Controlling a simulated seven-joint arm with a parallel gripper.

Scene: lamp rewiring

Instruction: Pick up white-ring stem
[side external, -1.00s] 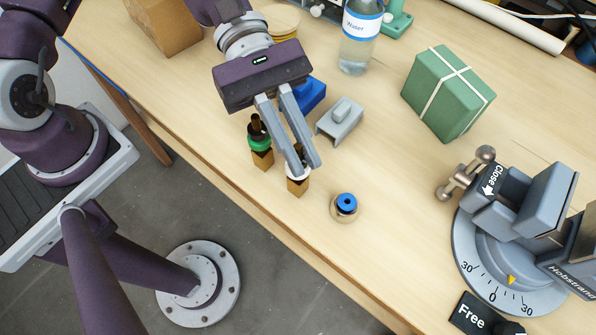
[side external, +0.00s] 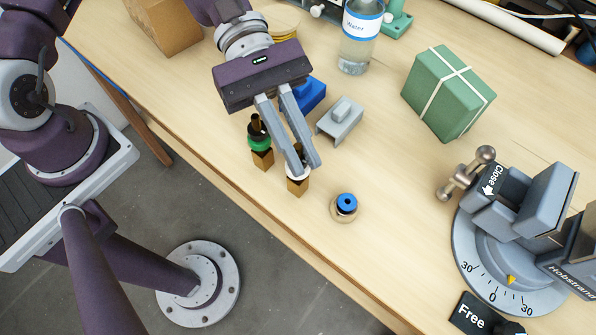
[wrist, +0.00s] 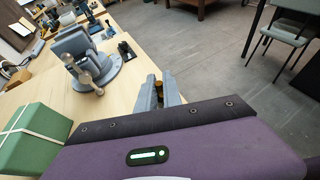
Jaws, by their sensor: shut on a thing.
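The white-ring stem (side external: 298,186) stands upright near the table's front edge, with a brass-coloured block at its foot and a bit of white ring showing above it. My gripper (side external: 303,170) points down at it and is shut on it, with the fingers hiding most of its upper part. In the wrist view my gripper (wrist: 159,100) shows its two fingers with a dark brass-coloured piece between them. I cannot tell whether the stem's foot is clear of the table.
A green-ring stem (side external: 261,148) stands just left of my fingers. A blue-topped round part (side external: 346,204) lies to the right. A grey block (side external: 340,120) and a blue block (side external: 310,94) sit behind. A green box (side external: 448,95), bottle (side external: 358,38) and vise (side external: 515,240) stand farther off.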

